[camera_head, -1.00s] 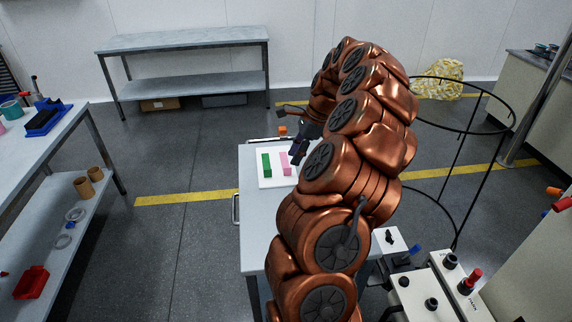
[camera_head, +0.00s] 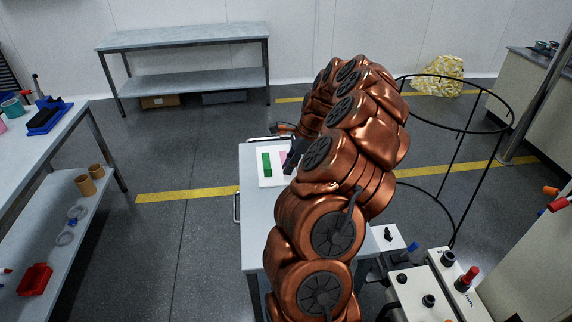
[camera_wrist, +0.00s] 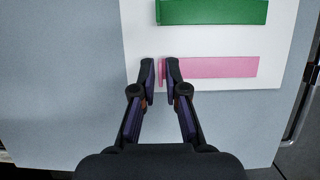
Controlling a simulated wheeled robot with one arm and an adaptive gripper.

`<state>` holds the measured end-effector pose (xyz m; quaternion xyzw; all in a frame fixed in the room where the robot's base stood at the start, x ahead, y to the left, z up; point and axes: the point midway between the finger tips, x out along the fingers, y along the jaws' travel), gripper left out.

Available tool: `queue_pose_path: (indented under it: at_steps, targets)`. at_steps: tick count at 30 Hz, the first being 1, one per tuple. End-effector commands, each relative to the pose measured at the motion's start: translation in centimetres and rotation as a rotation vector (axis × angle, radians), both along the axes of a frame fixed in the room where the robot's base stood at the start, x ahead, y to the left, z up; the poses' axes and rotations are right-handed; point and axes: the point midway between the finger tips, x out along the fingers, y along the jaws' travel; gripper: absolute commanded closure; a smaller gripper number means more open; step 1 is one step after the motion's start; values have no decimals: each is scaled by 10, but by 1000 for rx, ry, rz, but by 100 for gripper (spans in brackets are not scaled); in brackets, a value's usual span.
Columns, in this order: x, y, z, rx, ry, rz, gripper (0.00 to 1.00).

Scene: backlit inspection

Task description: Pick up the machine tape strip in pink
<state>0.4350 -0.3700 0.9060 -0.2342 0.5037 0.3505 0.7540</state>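The pink strip (camera_wrist: 215,67) lies flat on a white panel (camera_wrist: 222,120) in the wrist view. In the head view, part of the pink strip (camera_head: 283,158) shows beside my arm and the rest is hidden. A green strip (camera_wrist: 215,12) lies parallel to it on the same panel, and it also shows in the head view (camera_head: 267,163). My gripper (camera_wrist: 160,72) is open, its fingertips over the left end of the pink strip with a small gap between them. The right finger overlaps that end in the picture; I cannot tell whether it touches.
The panel rests on a grey table (camera_head: 250,215). A control box (camera_head: 420,295) with knobs stands at the lower right, and a black wire ring stand (camera_head: 455,130) is behind it. A side bench (camera_head: 50,150) is at the left. Open floor lies between bench and table.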

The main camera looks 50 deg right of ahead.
Motion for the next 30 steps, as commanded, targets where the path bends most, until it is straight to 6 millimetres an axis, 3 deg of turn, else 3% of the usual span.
queue_pose_path:
  at_steps: [3, 16, 30]
  targets:
    - [0, 0, 0, 0, 0, 0, 100]
    - [0, 0, 3, 0, 0, 1, 100]
    - [-3, 2, 36, 0, -1, 0, 100]
